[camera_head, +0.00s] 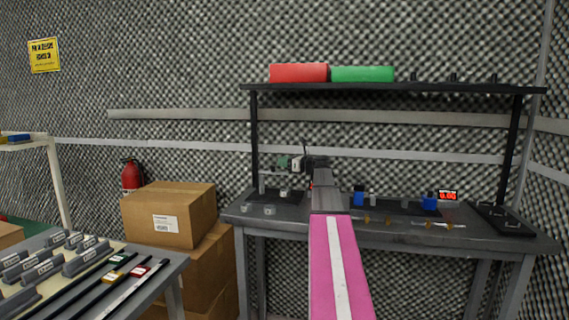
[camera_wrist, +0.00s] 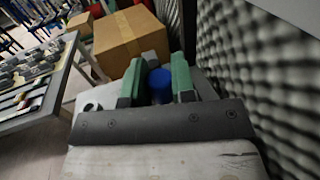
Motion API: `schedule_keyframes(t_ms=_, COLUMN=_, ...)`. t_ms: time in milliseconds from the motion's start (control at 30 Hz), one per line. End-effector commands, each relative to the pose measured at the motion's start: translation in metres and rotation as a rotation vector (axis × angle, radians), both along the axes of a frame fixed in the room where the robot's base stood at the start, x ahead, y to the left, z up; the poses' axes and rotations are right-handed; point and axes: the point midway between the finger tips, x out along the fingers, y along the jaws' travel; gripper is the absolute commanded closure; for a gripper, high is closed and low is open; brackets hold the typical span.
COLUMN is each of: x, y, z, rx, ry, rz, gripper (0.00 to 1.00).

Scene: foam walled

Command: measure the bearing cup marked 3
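My gripper (camera_head: 290,162) is raised above the left part of the workbench, with my pink arm reaching up to it. In the wrist view its two green-padded fingers (camera_wrist: 159,80) stand a little apart. A blue round piece (camera_wrist: 160,86) fills the gap between them and appears to touch both pads; no marking shows on it. Small pale cups stand on the bench: one at the front left (camera_head: 245,208), one beside it (camera_head: 269,210), one on a dark mat (camera_head: 283,193). Their numbers are too small to read. A red-lit display (camera_head: 447,195) stands at the right.
The workbench (camera_head: 290,225) has a shelf (camera_head: 420,88) above it with a red roll and a green roll. A table with grey blocks (camera_head: 85,262) is at lower left.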

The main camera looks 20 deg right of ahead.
Motion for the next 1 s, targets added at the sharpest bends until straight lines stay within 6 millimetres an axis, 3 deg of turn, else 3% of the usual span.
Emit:
schedule_keyframes(t_ms=167, x=0.000, y=0.000, z=-0.002, rx=0.001, ry=0.001, rz=0.000, gripper=0.93)
schedule_keyframes(t_ms=400, x=0.000, y=0.000, z=-0.024, rx=0.001, ry=0.000, rz=0.001, gripper=0.93)
schedule_keyframes(t_ms=667, x=0.000, y=0.000, z=-0.025, rx=-0.001, ry=0.000, rz=0.001, gripper=0.93)
schedule_keyframes(t_ms=700, x=0.000, y=0.000, z=-0.026, rx=-0.001, ry=0.000, rz=0.002, gripper=0.69)
schedule_keyframes(t_ms=767, x=0.000, y=0.000, z=-0.025, rx=-0.001, ry=0.000, rz=0.002, gripper=0.50)
schedule_keyframes(t_ms=1000, x=0.000, y=0.000, z=-0.025, rx=0.000, ry=0.000, rz=0.001, gripper=0.50)
